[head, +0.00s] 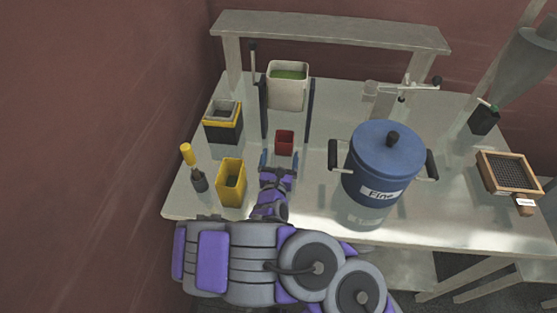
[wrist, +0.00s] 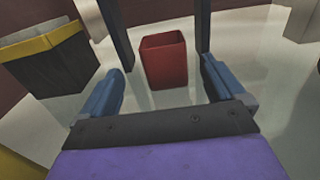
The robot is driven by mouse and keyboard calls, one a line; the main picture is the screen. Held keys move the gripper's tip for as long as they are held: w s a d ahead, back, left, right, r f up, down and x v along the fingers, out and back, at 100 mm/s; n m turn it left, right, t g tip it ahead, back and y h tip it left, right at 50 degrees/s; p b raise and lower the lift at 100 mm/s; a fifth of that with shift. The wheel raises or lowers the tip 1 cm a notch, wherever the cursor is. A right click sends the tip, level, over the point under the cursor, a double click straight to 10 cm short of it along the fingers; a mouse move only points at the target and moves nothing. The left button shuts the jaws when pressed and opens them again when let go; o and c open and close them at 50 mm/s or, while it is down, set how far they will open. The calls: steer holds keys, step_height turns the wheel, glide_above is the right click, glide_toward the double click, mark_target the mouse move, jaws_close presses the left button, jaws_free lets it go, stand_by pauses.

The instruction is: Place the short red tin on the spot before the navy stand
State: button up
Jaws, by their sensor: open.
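The short red tin (head: 284,142) stands upright and open-topped on the table. It also shows in the wrist view (wrist: 164,62). Two dark navy uprights, apparently the navy stand (head: 310,110), rise on either side just behind the tin; one shows in the wrist view (wrist: 116,35). My gripper (head: 280,160) is open in front of the tin, close to the table. In the wrist view its blue fingers (wrist: 163,84) are spread wide, with the tin ahead between them and a gap visible. Neither finger appears to touch it.
A white bin with green contents (head: 288,92) stands behind the uprights. A yellow tin (head: 231,183), a black-and-yellow box (head: 223,122) and a yellow-topped bottle (head: 198,180) are on the left. A large blue pot marked Fine (head: 386,165) stands to the right.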

steer(key=shift+s, duration=1.05)
steer(key=shift+s, duration=0.1)
